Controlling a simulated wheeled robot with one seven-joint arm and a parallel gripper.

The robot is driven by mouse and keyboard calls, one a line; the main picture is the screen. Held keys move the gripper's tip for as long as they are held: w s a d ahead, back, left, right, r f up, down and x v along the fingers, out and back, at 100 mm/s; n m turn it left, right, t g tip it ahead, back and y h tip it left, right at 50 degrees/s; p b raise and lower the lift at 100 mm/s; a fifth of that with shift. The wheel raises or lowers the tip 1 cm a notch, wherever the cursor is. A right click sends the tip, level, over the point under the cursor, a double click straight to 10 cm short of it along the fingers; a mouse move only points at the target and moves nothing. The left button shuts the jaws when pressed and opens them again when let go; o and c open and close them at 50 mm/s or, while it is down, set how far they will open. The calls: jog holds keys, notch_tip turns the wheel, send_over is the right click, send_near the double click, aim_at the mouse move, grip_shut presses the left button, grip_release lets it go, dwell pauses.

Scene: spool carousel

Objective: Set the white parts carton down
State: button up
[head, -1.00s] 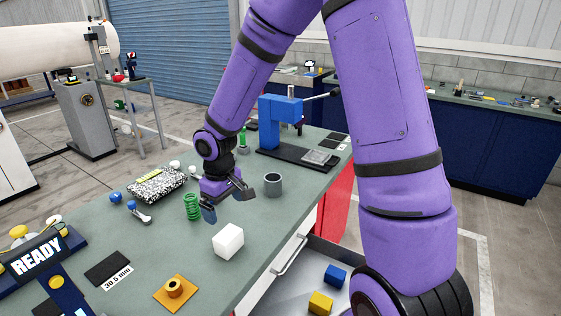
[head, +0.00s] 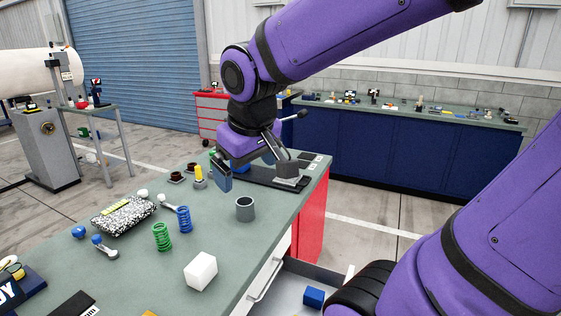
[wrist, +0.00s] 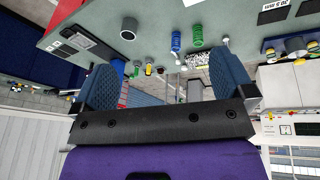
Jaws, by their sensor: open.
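The white parts carton (head: 201,270) is a plain white cube. It rests on the green bench top near the front edge in the head view, with nothing touching it. My gripper (head: 255,178) is open and empty. It is raised over the far end of the bench, well beyond the carton and apart from it. In the wrist view my gripper (wrist: 163,70) shows its two blue pads wide apart with nothing held between them. I cannot make out the carton in the wrist view.
A grey cup (head: 245,211), a green spring (head: 161,238) and a blue spring (head: 184,220) stand behind the carton. A speckled box (head: 122,216) lies at the left. An open drawer with a blue block (head: 314,297) juts out at the bench front. Bare bench surrounds the carton.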

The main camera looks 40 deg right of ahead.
jog(key=s+r+t+y, duration=0.1)
jog(key=s+r, duration=0.2)
jog(key=s, duration=0.5)
jog(key=shift+d+m, duration=0.4)
